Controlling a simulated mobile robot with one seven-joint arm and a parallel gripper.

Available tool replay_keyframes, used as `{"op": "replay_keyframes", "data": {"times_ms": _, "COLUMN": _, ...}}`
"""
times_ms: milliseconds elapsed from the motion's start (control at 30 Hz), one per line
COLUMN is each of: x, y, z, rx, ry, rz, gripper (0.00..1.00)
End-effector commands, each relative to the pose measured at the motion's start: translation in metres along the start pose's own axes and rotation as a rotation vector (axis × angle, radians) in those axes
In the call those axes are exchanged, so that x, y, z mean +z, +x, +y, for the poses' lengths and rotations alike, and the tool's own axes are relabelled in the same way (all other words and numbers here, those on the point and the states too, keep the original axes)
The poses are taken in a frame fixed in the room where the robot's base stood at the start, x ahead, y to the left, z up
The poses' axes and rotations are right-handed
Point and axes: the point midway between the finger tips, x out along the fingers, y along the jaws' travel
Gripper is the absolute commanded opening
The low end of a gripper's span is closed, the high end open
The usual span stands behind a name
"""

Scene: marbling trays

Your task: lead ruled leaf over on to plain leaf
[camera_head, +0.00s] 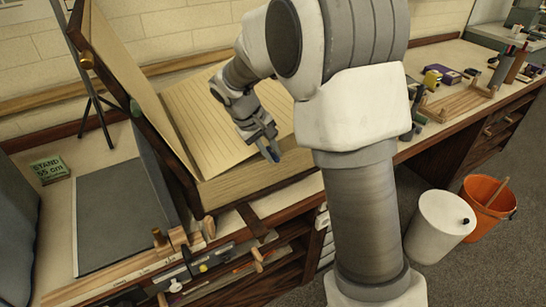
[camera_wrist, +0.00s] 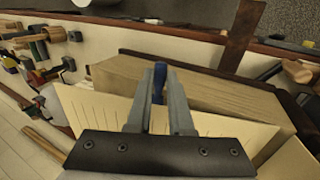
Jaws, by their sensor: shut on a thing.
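The cream ruled leaf (camera_head: 203,118) is lifted at a slope above the thick page block (camera_head: 235,190) of an open book. It also shows in the wrist view (camera_wrist: 92,112), on both sides of the fingers. My gripper (camera_head: 268,148) is at the leaf's near right edge, shut on a small blue tab (camera_wrist: 159,78) there. How the tab joins the leaf is hidden by my fingers. To the left, the plain leaf (camera_head: 122,65) stands steeply against the raised wooden board. It shows no lines. My arm covers part of the right side.
A wooden rack (camera_head: 462,100) and small items sit on the bench at right. A white bin (camera_head: 438,228) and an orange bucket (camera_head: 485,210) stand on the floor.

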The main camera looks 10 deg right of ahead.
Motion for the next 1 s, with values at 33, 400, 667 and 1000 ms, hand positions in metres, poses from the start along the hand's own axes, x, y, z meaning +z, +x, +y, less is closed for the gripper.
{"op": "replay_keyframes", "data": {"times_ms": 33, "x": -0.001, "y": -0.004, "z": -0.001, "rx": 0.018, "ry": -0.002, "rz": 0.004, "gripper": 0.0}}
{"op": "replay_keyframes", "data": {"times_ms": 400, "x": -0.001, "y": -0.026, "z": -0.002, "rx": 0.145, "ry": -0.002, "rz": 0.004, "gripper": 0.0}}
{"op": "replay_keyframes", "data": {"times_ms": 667, "x": -0.001, "y": -0.043, "z": -0.003, "rx": 0.238, "ry": -0.002, "rz": 0.003, "gripper": 0.0}}
{"op": "replay_keyframes", "data": {"times_ms": 1000, "x": -0.001, "y": -0.066, "z": -0.008, "rx": 0.33, "ry": 0.0, "rz": 0.004, "gripper": 0.0}}
